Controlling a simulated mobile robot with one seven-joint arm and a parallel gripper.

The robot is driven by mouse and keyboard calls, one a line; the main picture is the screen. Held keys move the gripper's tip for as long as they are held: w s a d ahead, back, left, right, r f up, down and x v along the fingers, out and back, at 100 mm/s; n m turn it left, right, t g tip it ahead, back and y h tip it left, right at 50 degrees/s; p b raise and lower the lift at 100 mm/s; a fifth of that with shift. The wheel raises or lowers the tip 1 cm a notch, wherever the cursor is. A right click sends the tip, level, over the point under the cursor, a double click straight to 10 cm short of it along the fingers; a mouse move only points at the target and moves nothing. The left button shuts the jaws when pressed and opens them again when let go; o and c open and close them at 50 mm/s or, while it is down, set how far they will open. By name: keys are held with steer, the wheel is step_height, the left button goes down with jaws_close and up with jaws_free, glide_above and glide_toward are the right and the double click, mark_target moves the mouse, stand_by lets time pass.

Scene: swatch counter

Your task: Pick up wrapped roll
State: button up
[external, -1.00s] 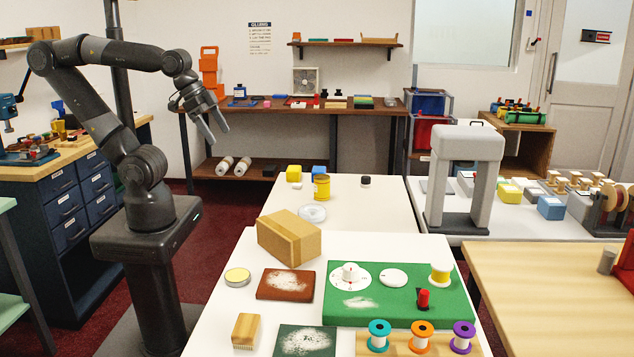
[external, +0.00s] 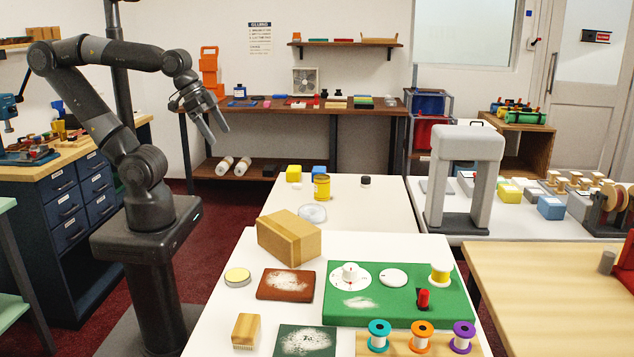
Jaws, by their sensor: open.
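My gripper (external: 213,132) hangs in the air at the upper left, its two fingers apart and pointing down, with nothing between them. Two pale rolls, one on the left (external: 225,166) and one on the right (external: 242,167), lie on the lower shelf of the back bench, beyond my gripper. A yellow roll-like cylinder (external: 321,188) stands upright on the white table, to the right of my gripper and apart from it. I cannot tell for certain which of these is the wrapped roll.
A wooden block (external: 289,237) stands on the near white table, by a green board (external: 400,304) with discs and a red peg. Several coloured spools stand at the front. A grey arch (external: 466,180) stands on the right table. A drawer cabinet (external: 75,215) is at left.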

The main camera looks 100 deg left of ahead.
steer(key=n+g, duration=0.6)
steer(key=n, duration=1.9)
glide_above(313, 209)
step_height(313, 209, down, 18)
step_height(313, 209, down, 11)
steer(key=shift+r, duration=0.1)
steer(key=shift+c, duration=0.2)
steer(key=c, duration=0.9)
steer(key=shift+r, duration=0.1)
